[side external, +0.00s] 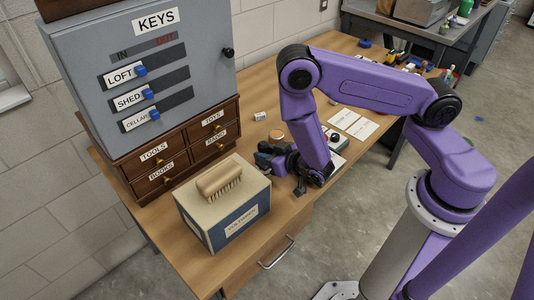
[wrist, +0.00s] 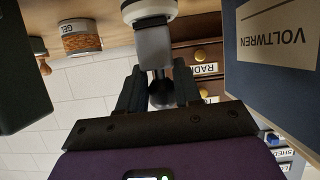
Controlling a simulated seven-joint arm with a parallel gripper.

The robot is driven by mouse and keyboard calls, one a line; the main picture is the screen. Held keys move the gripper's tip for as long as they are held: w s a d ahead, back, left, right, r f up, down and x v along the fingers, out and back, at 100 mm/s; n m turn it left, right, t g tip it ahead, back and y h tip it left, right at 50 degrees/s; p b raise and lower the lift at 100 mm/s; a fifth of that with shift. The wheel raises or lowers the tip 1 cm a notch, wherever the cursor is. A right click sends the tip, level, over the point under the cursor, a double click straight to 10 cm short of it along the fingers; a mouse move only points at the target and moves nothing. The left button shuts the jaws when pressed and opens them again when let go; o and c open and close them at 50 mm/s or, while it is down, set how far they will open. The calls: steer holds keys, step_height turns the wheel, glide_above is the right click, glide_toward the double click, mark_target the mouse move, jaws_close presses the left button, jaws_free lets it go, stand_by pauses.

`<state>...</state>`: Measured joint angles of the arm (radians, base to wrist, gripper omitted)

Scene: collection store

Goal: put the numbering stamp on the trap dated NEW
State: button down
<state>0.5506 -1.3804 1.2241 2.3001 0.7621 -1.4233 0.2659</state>
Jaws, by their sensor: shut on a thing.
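My gripper (side external: 268,158) is low over the desk, pointing left, between the blue box and the small jars. In the wrist view its dark fingers (wrist: 158,90) are shut on a grey block with a dark, knob-like part, which I take for the numbering stamp (wrist: 153,44). A white round piece shows at the block's far end; I cannot tell whether it belongs to the stamp. In the side view the stamp is mostly hidden by the fingers. Two pale flat cards (side external: 344,118) (side external: 363,128), possibly the traps, lie right of my forearm; their print is too small to read.
The blue VOLTWREN box (side external: 235,225) with a brush (side external: 219,181) on top stands close to my gripper. Behind are small drawers (side external: 178,150) under the grey KEYS cabinet (side external: 140,75). A GEL jar (wrist: 82,40) and a white-based device (side external: 338,143) are nearby.

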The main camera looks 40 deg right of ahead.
steer(key=shift+f, duration=0.15)
steer(key=c, duration=0.8)
jaws_free()
